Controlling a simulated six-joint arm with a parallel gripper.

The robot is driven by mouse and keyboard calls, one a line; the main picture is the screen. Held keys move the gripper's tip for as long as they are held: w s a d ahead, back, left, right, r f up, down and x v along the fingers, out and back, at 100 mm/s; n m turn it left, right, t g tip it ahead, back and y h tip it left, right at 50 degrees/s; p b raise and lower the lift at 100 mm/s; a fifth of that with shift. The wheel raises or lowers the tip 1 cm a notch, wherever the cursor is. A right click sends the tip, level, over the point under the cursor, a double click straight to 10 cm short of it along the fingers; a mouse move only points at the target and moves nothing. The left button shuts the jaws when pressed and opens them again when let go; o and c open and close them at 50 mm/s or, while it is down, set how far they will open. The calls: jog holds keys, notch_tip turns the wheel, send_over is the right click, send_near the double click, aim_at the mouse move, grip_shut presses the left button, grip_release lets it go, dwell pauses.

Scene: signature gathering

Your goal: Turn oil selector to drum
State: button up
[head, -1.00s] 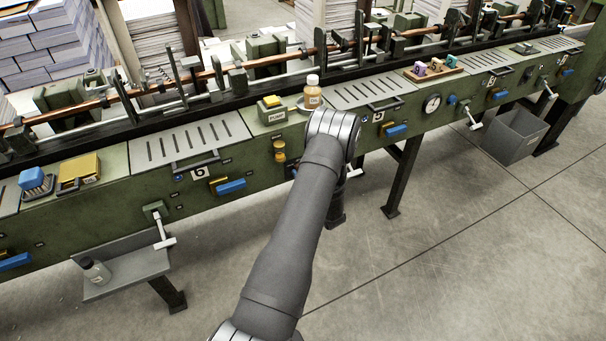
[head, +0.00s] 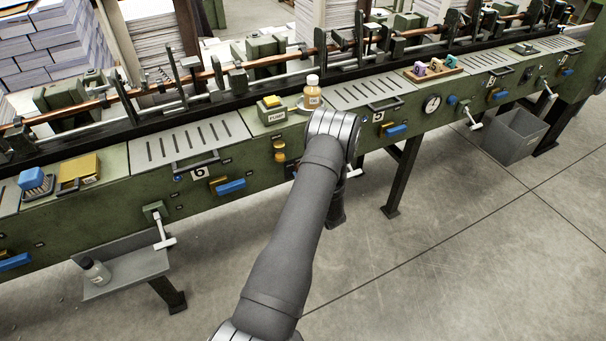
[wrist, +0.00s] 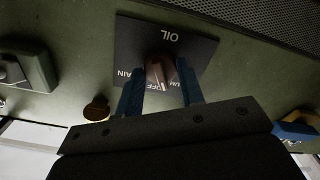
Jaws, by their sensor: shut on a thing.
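The oil selector is a brownish knob (wrist: 160,74) on a dark plate (wrist: 133,38) marked OIL, seen in the wrist view. Lettering around the knob includes OFF and a word ending in AIN, with another label partly hidden at the right. My gripper (wrist: 163,84) has its two blue fingers on either side of the knob and is shut on it. The knob's exact pointing direction is hard to tell. In the head view my own arm hides the gripper and the selector.
In the wrist view, a round brown knob (wrist: 97,108) and a grey-green fitting (wrist: 27,65) sit left of the plate; a blue and yellow part (wrist: 297,128) is at right. In the head view, an amber bottle (head: 312,93) stands on the machine top above my arm.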

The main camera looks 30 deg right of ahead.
jog(key=shift+n, duration=2.1)
jog(key=o, duration=1)
jog(key=s, duration=1.7)
jog(key=shift+s, duration=0.25)
jog(key=shift+w, duration=0.1)
jog(key=w, duration=1.7)
jog(key=shift+w, duration=0.2)
jog(key=shift+s, duration=0.1)
